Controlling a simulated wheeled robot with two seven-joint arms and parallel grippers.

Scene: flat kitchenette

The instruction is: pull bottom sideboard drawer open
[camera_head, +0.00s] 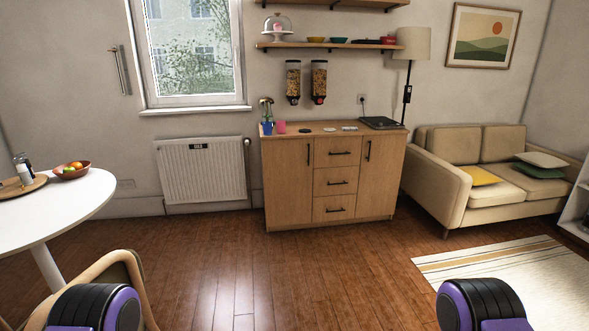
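The wooden sideboard (288,190) stands against the far wall, some way across the floor from me. Its middle column has three stacked drawers with dark bar handles. A door with an upright handle flanks the drawers on each side, and both doors look closed. Black and purple parts of my arms show at the lower left and lower right edges. Neither of my grippers is in view.
Wooden floor (270,265) is open before the sideboard. A white round table (85,195) stands left, with a chair (125,275) at lower left. A beige sofa (450,185) and a striped rug (500,270) are right. A radiator (200,175) is left of the sideboard.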

